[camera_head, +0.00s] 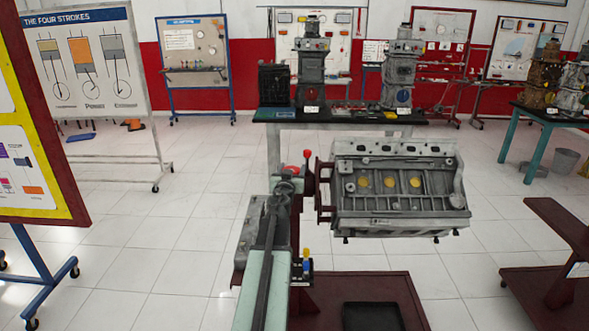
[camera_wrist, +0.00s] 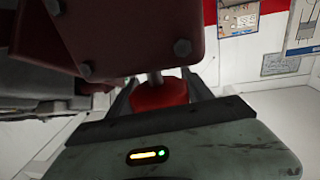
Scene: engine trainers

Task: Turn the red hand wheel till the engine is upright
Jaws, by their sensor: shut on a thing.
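The grey engine (camera_head: 400,215) hangs on the dark red stand's bracket (camera_head: 324,187), right of centre in the head view. A long side with yellow round plugs faces me, and its lower edge is clear of the base. The red hand wheel (camera_head: 291,169) shows only in part at the bracket's left, behind my gripper (camera_head: 288,178). In the wrist view, my gripper (camera_wrist: 160,92) has its two dark fingers on either side of a red part of the wheel (camera_wrist: 158,97) and is shut on it. A metal shaft runs from this part to the dark red housing.
The stand's dark red base (camera_head: 395,285) carries a black tray (camera_head: 371,316). A bench (camera_head: 340,116) with engine models stands behind. A poster board (camera_head: 30,130) is at the left, another dark red stand (camera_head: 560,245) at the right. The tiled floor at left is open.

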